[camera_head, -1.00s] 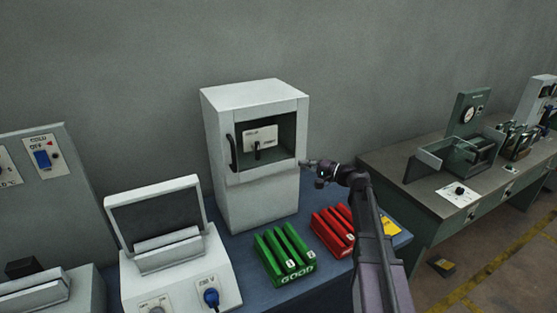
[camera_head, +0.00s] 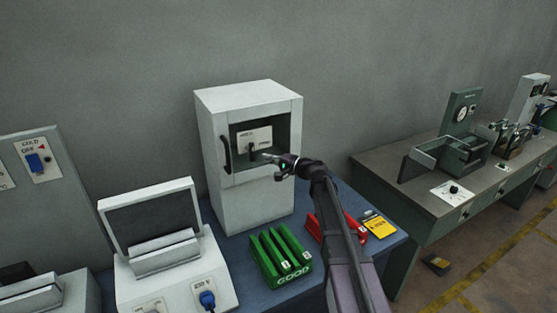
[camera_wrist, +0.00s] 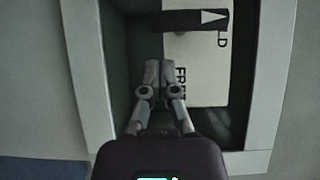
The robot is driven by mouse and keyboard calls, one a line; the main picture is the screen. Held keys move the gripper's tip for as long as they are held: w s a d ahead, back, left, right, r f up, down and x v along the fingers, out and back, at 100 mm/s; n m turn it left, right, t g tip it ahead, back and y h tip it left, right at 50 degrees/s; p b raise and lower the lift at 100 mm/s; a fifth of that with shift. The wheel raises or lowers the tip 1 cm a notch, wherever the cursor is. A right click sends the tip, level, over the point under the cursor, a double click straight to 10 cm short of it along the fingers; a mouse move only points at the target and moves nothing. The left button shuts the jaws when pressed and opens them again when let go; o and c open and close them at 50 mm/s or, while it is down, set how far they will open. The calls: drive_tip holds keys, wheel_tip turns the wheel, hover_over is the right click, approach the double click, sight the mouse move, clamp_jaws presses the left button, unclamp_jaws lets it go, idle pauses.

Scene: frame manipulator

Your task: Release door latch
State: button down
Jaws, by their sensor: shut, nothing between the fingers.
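A white cabinet (camera_head: 245,205) stands on the blue bench, with a dark recessed opening in its upper front. Inside the opening, a black latch lever (camera_head: 253,148) sits on a white label plate (camera_head: 262,134). In the wrist view the latch lever (camera_wrist: 185,21) carries a white arrow, and the label plate (camera_wrist: 205,90) shows partly hidden lettering. My gripper (camera_head: 267,156) is at the opening, just right of and below the lever. In the wrist view my gripper (camera_wrist: 160,70) has its fingertips together and empty, apart from the lever in the picture. Contact with the plate cannot be told.
A black door handle (camera_head: 225,155) is on the cabinet's left front. The opening's frame (camera_wrist: 278,70) surrounds my fingers closely. A white tester (camera_head: 165,270) stands at left.

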drive_tip(key=shift+s+a, duration=0.25)
drive_tip(key=shift+a, duration=0.75)
drive_tip(key=shift+s+a+f+m+t+y+b, duration=0.15)
drive_tip(key=shift+f+m+t+y+b, duration=0.2)
drive_tip(key=shift+m+b, duration=0.65)
